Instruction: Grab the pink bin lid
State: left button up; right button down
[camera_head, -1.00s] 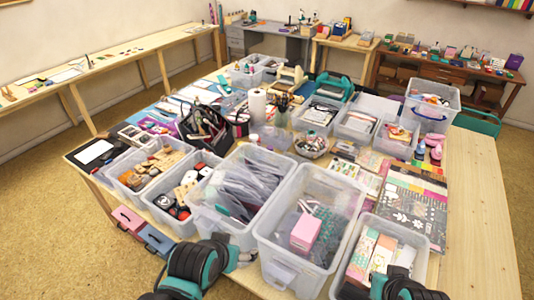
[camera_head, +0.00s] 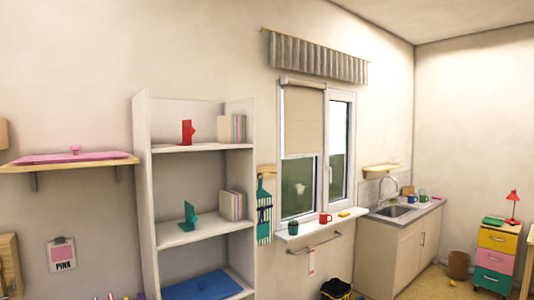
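A flat pink lid (camera_head: 75,157) with a small pink knob on top lies on a wooden wall shelf (camera_head: 30,164) at the left of the head view. A sign reading PINK (camera_head: 62,255) hangs on the wall below that shelf. Neither of my grippers is in view, so I cannot see whether they are open or shut.
A white shelf unit (camera_head: 143,190) stands right of the wall shelf, with a blue lid-like panel (camera_head: 203,286) low down.

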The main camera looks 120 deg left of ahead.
aim_at(76, 153)
jog(key=k+u, duration=0.2)
jog(key=u, duration=2.15)
